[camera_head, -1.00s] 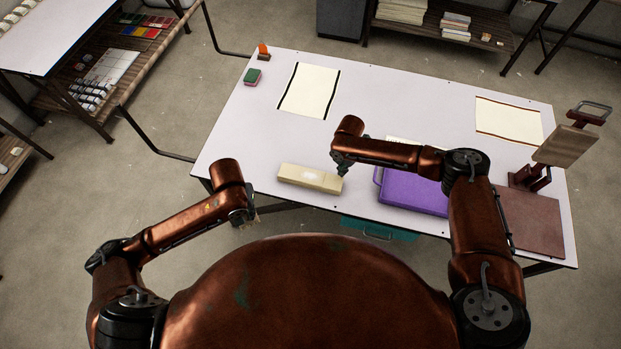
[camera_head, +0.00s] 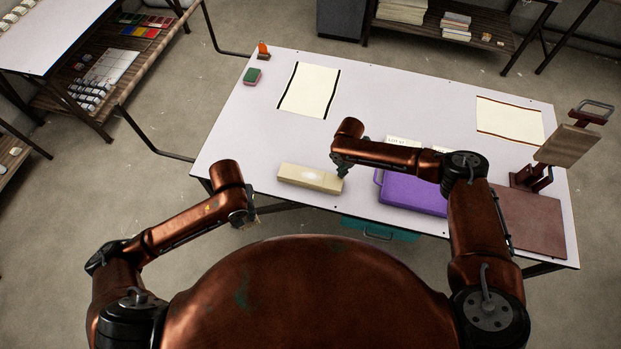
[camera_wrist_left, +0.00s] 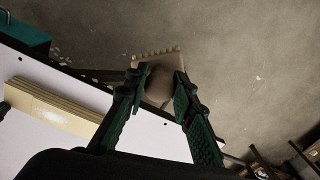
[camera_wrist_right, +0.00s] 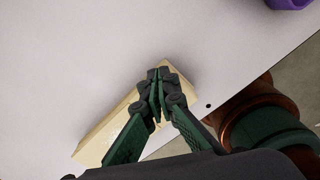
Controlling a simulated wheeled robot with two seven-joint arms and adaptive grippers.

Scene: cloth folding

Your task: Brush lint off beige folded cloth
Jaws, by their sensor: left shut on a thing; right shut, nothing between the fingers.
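The beige folded cloth (camera_head: 300,176) lies as a narrow, thick strip at the table's near edge, with a pale patch on top that may be lint. It also shows in the left wrist view (camera_wrist_left: 55,108) and the right wrist view (camera_wrist_right: 112,125). My left gripper (camera_head: 248,217) is off the table's near edge, left of the cloth. It is shut on a tan brush (camera_wrist_left: 160,75) with a toothed-looking bristle edge. My right gripper (camera_wrist_right: 158,95) is shut and empty at the cloth's right end; I cannot tell whether it presses on it.
A purple case (camera_head: 410,195) lies right of the cloth, partly under my right arm. A brown board (camera_head: 530,222) and a stand with a wooden plate (camera_head: 566,146) are at the right. Two pale sheets lie farther back, with a green-and-pink sponge (camera_head: 252,76) at the far left.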

